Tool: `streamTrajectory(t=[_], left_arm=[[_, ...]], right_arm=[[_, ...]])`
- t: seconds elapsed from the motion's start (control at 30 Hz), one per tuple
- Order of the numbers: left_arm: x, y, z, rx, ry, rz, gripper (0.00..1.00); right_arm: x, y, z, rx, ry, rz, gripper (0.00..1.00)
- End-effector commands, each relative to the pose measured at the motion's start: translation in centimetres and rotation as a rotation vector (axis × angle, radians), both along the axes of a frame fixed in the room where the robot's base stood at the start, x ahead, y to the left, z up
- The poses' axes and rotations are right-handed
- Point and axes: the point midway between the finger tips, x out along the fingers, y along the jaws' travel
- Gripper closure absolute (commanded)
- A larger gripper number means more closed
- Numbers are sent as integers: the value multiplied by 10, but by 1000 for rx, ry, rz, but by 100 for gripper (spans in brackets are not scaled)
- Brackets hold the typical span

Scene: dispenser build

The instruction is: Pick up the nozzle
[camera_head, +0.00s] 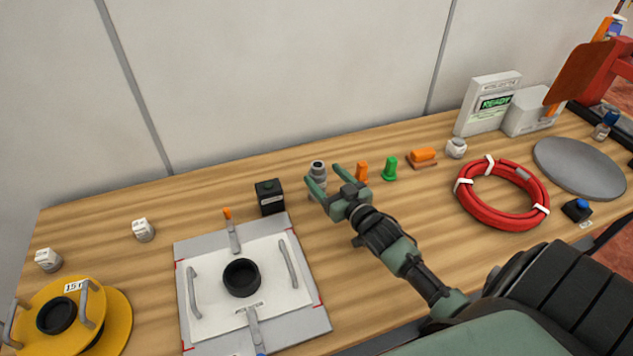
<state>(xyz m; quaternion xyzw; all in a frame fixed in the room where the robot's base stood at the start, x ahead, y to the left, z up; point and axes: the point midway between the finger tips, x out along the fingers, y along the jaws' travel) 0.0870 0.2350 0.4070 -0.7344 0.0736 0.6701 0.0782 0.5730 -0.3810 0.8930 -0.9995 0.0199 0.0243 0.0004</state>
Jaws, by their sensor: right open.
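A grey, stepped metal piece that looks to be the nozzle (317,169) stands upright on the wooden bench near the wall. My right gripper (322,175) is open, with its two green fingers pointing toward the wall. In the picture the fingers lie on either side of the nozzle, and its lower part is partly covered by them. I cannot tell whether they touch it or are above it. My left gripper is not in view.
A black box (269,197) stands left of the nozzle. An orange peg (362,171) and a green peg (390,168) stand close on the right. A grey plate fixture (205,320) lies front left. A red hose coil (478,214) lies right.

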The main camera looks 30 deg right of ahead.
Motion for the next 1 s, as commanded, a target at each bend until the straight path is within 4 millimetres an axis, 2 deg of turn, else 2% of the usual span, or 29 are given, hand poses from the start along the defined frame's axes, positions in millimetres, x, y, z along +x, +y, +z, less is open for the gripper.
streamTrajectory(t=[0.27,0.4,0.67,0.77,0.93,1.0], left_arm=[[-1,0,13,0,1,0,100],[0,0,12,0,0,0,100],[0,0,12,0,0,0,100],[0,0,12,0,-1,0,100],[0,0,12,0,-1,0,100],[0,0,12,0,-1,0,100]], right_arm=[[39,8,2,2,0,0,31],[54,6,-1,0,0,0,31],[57,6,-3,0,1,1,31],[57,6,-3,0,1,1,53],[57,6,-3,0,1,1,100],[57,6,-3,0,1,1,100]])
